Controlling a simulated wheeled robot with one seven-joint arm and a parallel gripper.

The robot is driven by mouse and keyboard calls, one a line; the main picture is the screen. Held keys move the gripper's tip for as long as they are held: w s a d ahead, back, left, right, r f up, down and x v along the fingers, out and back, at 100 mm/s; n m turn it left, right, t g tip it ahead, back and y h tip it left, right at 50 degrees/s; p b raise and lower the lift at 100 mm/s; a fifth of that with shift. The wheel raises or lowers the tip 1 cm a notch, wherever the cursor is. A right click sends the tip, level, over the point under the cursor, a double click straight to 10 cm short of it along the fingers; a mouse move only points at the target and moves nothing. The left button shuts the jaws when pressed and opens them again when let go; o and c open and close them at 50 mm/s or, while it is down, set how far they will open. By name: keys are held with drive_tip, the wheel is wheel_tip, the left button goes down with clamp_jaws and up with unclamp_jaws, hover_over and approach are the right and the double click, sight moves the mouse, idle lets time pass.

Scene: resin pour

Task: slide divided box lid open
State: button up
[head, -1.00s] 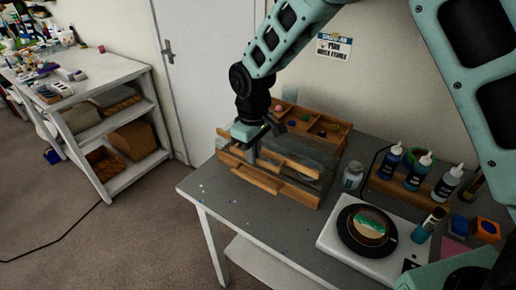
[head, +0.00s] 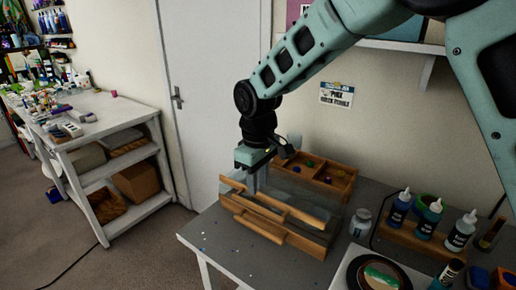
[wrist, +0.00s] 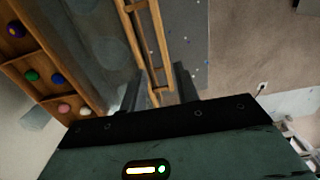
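The wooden divided box (head: 318,246) stands on the grey table. Its clear lid (head: 300,189) has a wooden front bar (head: 283,204) and juts forward over the box's front. The rear compartments (head: 334,178) are uncovered and hold small coloured balls; they also show at the left of the wrist view (wrist: 45,63). My gripper (head: 257,187) points down at the lid's front bar, near its left half. In the wrist view my gripper's fingers (wrist: 160,88) stand apart, with wooden rails running between them. Whether either finger touches the wood is unclear.
A glass jar (head: 360,222) stands close to the box's right side. A wooden rack (head: 404,229) of bottles and a white device with a round black plate (head: 352,262) lie further right.

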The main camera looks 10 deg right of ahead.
wheel_tip(320, 180, up, 12)
drive_tip(key=b, duration=0.1)
drive_tip(key=shift+f+b, duration=0.25)
drive_tip(key=shift+b, duration=0.05)
drive_tip(key=s+d+f, duration=0.1)
drive_tip(key=s+f, duration=0.2)
drive_tip(key=s, duration=0.6)
drive_tip(key=s+d+f, duration=0.2)
drive_tip(key=s+f, duration=0.1)
drive_tip(key=s, duration=0.7)
drive_tip(key=s+d+f+m, duration=0.1)
drive_tip(key=s+d+f, duration=0.1)
drive_tip(key=s, duration=0.8)
drive_tip(key=shift+f+y, duration=0.3)
drive_tip(key=shift+f, duration=0.55)
